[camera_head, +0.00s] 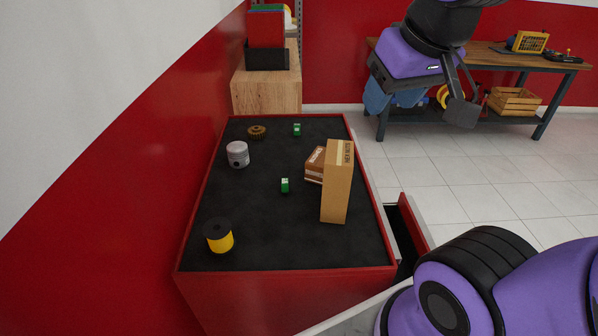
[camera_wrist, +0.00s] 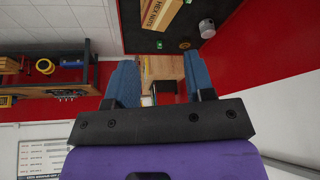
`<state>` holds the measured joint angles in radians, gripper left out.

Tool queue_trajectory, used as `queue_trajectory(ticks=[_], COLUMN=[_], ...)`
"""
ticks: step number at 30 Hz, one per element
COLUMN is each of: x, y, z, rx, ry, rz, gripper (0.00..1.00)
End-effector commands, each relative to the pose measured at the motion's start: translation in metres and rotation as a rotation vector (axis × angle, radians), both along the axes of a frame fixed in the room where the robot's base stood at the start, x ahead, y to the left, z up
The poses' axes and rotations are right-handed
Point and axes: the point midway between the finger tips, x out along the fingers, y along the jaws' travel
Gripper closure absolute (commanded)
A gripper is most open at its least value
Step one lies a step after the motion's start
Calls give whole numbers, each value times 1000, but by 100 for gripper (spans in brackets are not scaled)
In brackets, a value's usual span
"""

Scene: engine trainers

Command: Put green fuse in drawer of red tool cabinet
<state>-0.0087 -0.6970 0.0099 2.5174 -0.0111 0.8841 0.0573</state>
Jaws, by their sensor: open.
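Two small green fuses lie on the black top of the red tool cabinet (camera_head: 258,215): one near the middle (camera_head: 285,185), one near the far edge (camera_head: 297,129). A small green fuse also shows in the wrist view (camera_wrist: 159,44); I cannot tell which one. A drawer (camera_head: 412,228) stands pulled out on the cabinet's right side; its inside is partly hidden by my arm. My gripper (camera_head: 393,101) is raised to the right of the cabinet's far end, away from both fuses. Its blue fingers are spread with nothing between them in the wrist view (camera_wrist: 159,75).
On the cabinet top, a tall hex nuts box (camera_head: 337,185) and a brown box (camera_head: 315,165) stand beside the middle fuse. A piston (camera_head: 238,154), a gear (camera_head: 257,132) and a yellow-black spool (camera_head: 219,237) are on the left. A workbench (camera_head: 485,58) stands behind.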

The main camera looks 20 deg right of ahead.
Motion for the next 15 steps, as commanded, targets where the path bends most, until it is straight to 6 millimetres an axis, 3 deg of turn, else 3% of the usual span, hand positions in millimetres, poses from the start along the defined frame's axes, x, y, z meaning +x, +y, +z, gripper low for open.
queue_trajectory(ticks=[15], x=[105], y=[20], z=[-54], rx=[17], ry=[134], rz=[-150], gripper=[51])
